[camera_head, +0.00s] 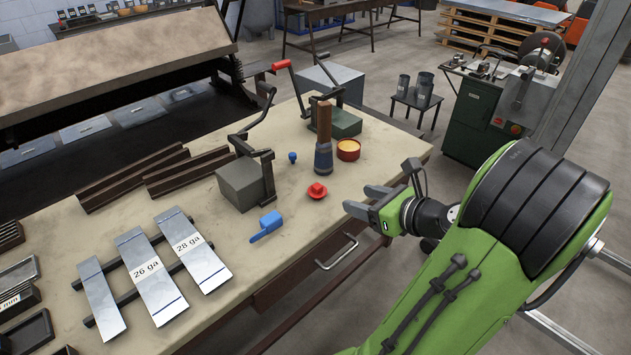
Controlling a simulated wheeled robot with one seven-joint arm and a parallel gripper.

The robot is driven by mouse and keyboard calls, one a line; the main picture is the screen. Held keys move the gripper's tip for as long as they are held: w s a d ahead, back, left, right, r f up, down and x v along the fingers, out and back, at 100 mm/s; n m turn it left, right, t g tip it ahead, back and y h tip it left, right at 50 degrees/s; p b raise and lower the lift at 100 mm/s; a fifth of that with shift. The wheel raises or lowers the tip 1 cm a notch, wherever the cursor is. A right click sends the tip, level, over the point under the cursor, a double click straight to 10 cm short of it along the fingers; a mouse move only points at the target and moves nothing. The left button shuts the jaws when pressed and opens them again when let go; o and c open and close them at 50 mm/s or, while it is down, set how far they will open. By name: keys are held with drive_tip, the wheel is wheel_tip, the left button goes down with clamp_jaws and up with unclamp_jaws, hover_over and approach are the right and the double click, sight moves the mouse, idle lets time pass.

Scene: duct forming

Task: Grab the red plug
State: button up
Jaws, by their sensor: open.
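The red plug (317,191) is a small round piece with a wider flange at its base. My green arm comes in from the lower right.
A blue scoop-like piece (268,226) lies left of the plug. A small blue knob (292,157) and a red cup with yellow contents (348,149) stand behind it. A grey block with a lever (241,184) is to the left. Labelled metal sheets (150,278) lie further left.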

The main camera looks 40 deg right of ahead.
sight(319, 186)
drive_tip(key=b+x, duration=0.2)
drive_tip(key=x, duration=1.4)
drive_tip(key=shift+d, duration=0.15)
drive_tip(key=shift+s+r, duration=0.1)
drive_tip(key=shift+s, duration=0.05)
drive_tip(key=shift+c, duration=1)
drive_tip(key=c, duration=0.5)
